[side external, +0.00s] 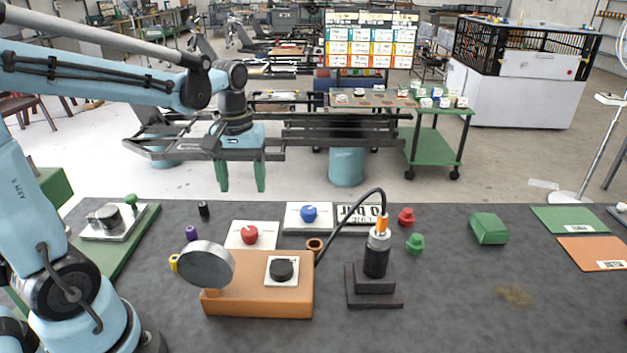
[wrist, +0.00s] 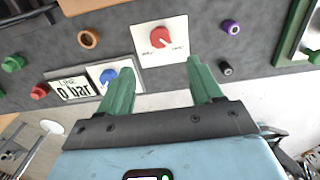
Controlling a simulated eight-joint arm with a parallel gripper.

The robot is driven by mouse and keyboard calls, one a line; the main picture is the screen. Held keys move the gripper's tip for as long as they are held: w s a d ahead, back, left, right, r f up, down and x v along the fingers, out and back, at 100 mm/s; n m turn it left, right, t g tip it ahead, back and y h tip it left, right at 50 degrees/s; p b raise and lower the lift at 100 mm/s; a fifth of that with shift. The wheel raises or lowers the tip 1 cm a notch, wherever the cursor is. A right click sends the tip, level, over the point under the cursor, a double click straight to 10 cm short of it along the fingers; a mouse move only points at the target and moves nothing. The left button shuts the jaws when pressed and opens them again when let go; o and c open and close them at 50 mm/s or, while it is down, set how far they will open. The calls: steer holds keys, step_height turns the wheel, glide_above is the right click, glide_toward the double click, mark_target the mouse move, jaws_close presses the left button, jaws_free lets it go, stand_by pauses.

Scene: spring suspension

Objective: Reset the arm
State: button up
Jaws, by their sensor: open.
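My gripper (side external: 241,178) hangs above the far edge of the dark table (side external: 440,300), with its two green fingers pointing down. The fingers are apart and nothing is between them. In the wrist view my gripper (wrist: 160,82) also shows spread green fingers. A white plate with a red knob (wrist: 160,36) lies beyond them, between the fingertips in the picture. In the side view the red knob (side external: 250,234) stands on the table, below and nearer than the gripper.
A blue knob (side external: 308,213) and a sign plate (side external: 361,216) sit along the far edge. An orange block (side external: 258,300) with a grey disc stands in front. A black stand (side external: 375,284) holds an orange-tipped cable. Green (side external: 415,243) and red pieces lie right. The right front is clear.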

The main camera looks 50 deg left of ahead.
steer(key=shift+r, duration=0.15)
steer(key=s+d+m+t, duration=0.3)
steer(key=d+m+t, duration=0.4)
steer(key=d+m, duration=0.2)
steer(key=shift+d, duration=0.2)
stand_by(1.7)
